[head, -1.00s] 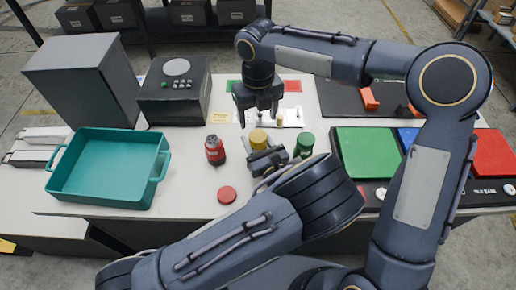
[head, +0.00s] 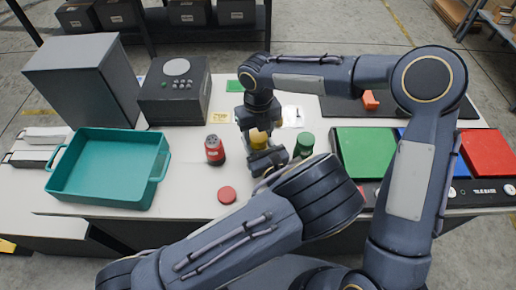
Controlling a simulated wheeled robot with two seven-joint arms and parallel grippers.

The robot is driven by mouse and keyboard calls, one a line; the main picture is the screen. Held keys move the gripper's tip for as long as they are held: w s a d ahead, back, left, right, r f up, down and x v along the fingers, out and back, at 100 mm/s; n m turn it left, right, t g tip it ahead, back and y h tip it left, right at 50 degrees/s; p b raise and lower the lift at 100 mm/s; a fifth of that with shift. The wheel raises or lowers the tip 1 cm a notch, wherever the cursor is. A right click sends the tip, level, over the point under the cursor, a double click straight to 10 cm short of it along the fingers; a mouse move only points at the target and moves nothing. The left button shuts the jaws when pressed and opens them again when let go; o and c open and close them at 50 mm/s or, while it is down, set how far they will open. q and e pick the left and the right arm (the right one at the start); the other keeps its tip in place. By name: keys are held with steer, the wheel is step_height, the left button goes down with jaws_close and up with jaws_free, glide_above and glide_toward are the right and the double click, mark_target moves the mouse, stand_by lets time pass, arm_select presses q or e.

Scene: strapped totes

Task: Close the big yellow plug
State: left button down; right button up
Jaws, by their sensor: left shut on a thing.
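A yellow-topped jar or plug (head: 258,137) stands upright on the table at the centre of the head view. My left gripper (head: 266,160) is shut on its lower part, which is mostly hidden by the fingers. My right gripper (head: 259,128) points straight down from above, its fingers on either side of the yellow top. Whether those fingers touch the yellow top cannot be made out.
A red jar (head: 215,150) stands left of the grippers and a green jar (head: 304,145) close on the right. A red round lid (head: 227,195) lies in front. A teal tote (head: 108,168) sits left. Coloured panels (head: 367,153) lie right.

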steer(key=c, duration=0.6)
steer(key=m, duration=2.2)
steer(key=shift+m, duration=0.3)
steer(key=m, duration=0.6)
steer(key=shift+m, duration=0.4)
